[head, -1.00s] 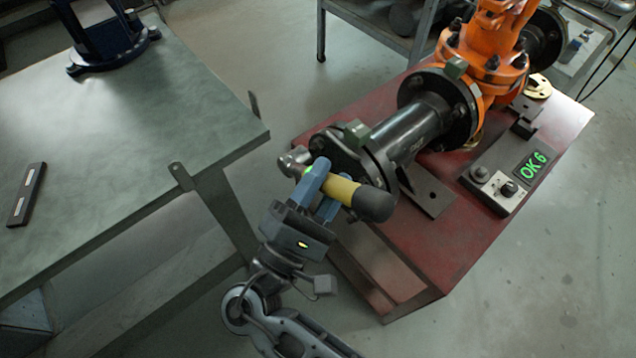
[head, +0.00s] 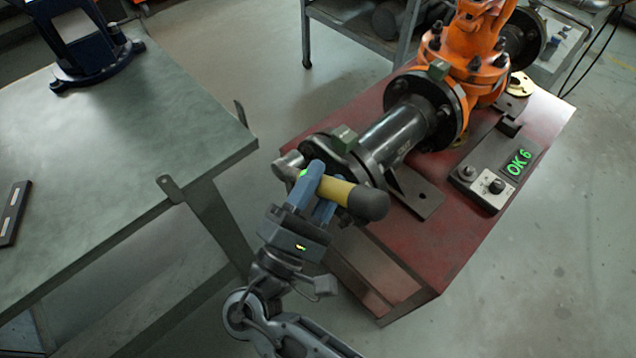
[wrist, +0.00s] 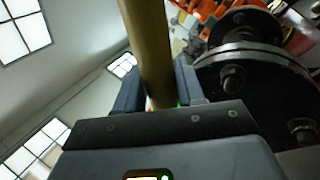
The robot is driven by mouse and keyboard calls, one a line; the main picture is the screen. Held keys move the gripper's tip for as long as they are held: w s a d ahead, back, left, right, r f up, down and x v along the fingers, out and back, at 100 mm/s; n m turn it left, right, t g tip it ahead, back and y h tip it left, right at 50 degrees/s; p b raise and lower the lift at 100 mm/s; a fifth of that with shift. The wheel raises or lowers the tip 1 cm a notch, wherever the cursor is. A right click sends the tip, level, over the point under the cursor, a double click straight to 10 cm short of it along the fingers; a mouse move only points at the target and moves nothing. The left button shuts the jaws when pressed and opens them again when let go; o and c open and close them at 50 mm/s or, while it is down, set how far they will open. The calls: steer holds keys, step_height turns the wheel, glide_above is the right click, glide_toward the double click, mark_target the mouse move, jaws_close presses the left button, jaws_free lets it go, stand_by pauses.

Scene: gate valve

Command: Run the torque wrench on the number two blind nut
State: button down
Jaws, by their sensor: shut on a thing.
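My gripper (head: 318,196) is shut on the torque wrench (head: 340,192), which has a yellow grip band, a dark rounded end to the right and a grey metal head to the left. The wrench lies across the front of the black blind flange (head: 320,143) at the near end of the pipe. In the wrist view the yellow shaft (wrist: 148,50) stands between the two fingers, beside the flange (wrist: 265,90). Bolts and nuts (wrist: 232,77) show on that flange. I cannot tell whether the wrench head sits on a nut, nor which nut is number two.
The orange valve (head: 478,45) and black pipe (head: 398,135) sit on a red stand (head: 440,240). A control box (head: 486,186) beside them has a display (head: 518,162) reading "OK 6" in green. A green-topped table (head: 120,140) is on the left, with open floor between.

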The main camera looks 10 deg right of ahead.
steer(key=shift+w+d+r, duration=0.1)
steer(key=shift+w+d, duration=0.6)
steer(key=shift+d, duration=0.25)
steer(key=shift+w+d, duration=0.15)
steer(key=shift+d, duration=0.15)
stand_by(1.2)
steer(key=shift+a, duration=0.15)
stand_by(0.6)
steer(key=shift+s+a, duration=0.7)
steer(key=shift+a, duration=0.25)
steer(key=shift+s+a, duration=0.65)
steer(key=shift+a, duration=0.3)
